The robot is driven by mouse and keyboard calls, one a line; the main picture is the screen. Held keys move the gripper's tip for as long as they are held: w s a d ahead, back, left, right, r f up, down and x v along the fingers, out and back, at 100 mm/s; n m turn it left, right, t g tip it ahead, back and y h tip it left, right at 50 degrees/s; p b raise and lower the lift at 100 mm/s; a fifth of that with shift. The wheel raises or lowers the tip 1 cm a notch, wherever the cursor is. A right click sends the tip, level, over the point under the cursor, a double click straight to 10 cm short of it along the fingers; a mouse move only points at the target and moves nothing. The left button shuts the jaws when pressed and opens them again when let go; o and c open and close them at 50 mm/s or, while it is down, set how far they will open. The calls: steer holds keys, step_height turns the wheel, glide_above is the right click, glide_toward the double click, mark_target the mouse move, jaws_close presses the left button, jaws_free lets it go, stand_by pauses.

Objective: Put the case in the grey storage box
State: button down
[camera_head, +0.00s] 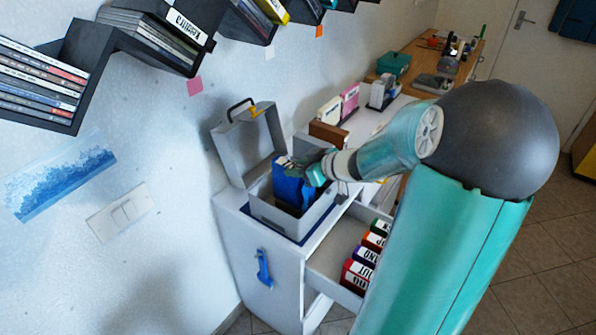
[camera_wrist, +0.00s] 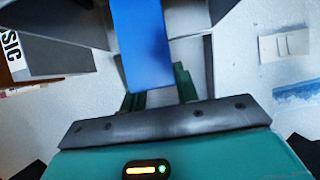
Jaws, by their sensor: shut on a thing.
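The blue case (camera_head: 291,190) is upright and a little tilted in the head view. Its lower part is hidden behind the front wall of the grey storage box (camera_head: 273,218), so it is at least partly inside. Whether it touches the bottom is hidden. The box stands open on a white cabinet, its lid (camera_head: 252,145) raised at the back. My gripper (camera_head: 316,173) is shut on the case's upper part, coming from the right over the box. In the wrist view, the blue case (camera_wrist: 142,45) rises between the green fingers of my gripper (camera_wrist: 158,85).
An open drawer (camera_head: 333,240) with several labelled cases sits below the box, on the right. Wall shelves (camera_head: 140,38) with discs hang above. A desk with small cases and holders (camera_head: 383,92) runs behind. A blue handle-like thing (camera_head: 263,268) is on the cabinet's side.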

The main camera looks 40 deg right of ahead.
steer(key=shift+f, duration=0.6)
steer(key=c, duration=1.1)
jaws_free()
steer(key=shift+f, duration=0.1)
steer(key=shift+o, duration=0.2)
steer(key=shift+r, duration=0.3)
steer(key=v, duration=1.1)
steer(key=shift+s, duration=0.4)
steer(key=shift+d+r, duration=0.1)
steer(key=shift+d, duration=0.05)
